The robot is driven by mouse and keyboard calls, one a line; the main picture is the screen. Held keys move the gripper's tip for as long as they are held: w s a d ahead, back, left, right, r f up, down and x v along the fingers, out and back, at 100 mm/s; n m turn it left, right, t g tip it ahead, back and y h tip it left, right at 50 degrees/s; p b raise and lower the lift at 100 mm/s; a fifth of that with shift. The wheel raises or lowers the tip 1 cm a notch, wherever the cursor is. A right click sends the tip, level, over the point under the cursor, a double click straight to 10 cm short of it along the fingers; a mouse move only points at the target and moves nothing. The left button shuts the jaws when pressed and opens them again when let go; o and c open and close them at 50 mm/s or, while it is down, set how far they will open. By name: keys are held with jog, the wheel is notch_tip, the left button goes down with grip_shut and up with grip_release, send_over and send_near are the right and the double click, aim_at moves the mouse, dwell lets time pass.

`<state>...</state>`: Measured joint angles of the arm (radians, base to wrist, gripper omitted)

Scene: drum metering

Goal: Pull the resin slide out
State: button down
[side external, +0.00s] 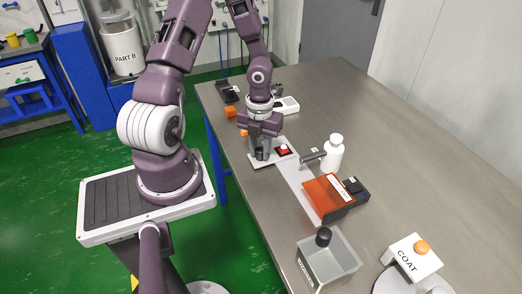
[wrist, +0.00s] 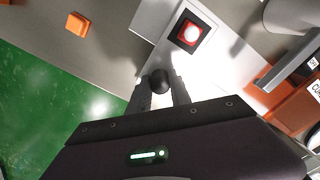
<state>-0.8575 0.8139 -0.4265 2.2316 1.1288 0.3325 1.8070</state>
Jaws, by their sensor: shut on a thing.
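My gripper (side external: 262,154) points down at a white plate (side external: 287,160) near the table's left edge. In the wrist view its two dark fingers (wrist: 160,92) are shut on a round black knob (wrist: 159,79), which sits between the fingertips. A red and white button in a dark square frame (wrist: 191,33) lies just beyond the knob on the white surface; it also shows in the side view (side external: 284,150). I cannot read a resin label on the held part. The fingers hide the knob in the side view.
A light strip (side external: 298,178) runs from the plate toward an orange box (side external: 325,195). A white bottle (side external: 333,152) and dark spout (side external: 312,155) stand beside it. A grey bin (side external: 340,245) and COAT station (side external: 412,258) are nearer the camera. The table's right side is clear.

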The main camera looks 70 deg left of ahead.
jog(key=shift+a, duration=0.35)
jog(key=c, duration=1.5)
grip_release()
jog(key=o, duration=0.3)
jog(key=shift+d, duration=0.1)
notch_tip(320, 180, up, 7)
jog(key=shift+f, duration=0.2)
jog(key=shift+r, duration=0.25)
